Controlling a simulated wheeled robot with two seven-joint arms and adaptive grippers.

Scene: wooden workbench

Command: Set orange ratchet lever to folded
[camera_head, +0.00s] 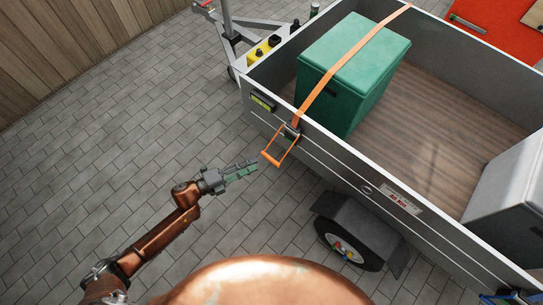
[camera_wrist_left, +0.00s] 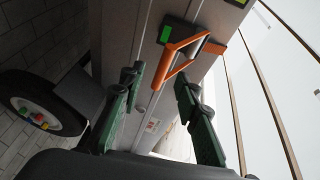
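The orange ratchet lever (camera_head: 271,159) is an open frame that sticks out from the trailer's side wall. It hangs from the ratchet at the lower end of the orange strap (camera_head: 345,62). In the left wrist view the lever (camera_wrist_left: 168,66) shows just ahead of the fingers, near the wall. My left gripper (camera_head: 251,168) is to the left of the lever in the head view, apart from it. In the wrist view its green fingers (camera_wrist_left: 158,82) are spread with nothing held between them. My right gripper is in neither view.
The strap crosses a green box (camera_head: 352,60) inside the grey trailer (camera_head: 335,153). A grey case (camera_head: 510,190) stands at the trailer's right. A wheel (camera_head: 345,247) under a dark fender sits below the wall. Paved floor (camera_head: 130,135) at the left is clear.

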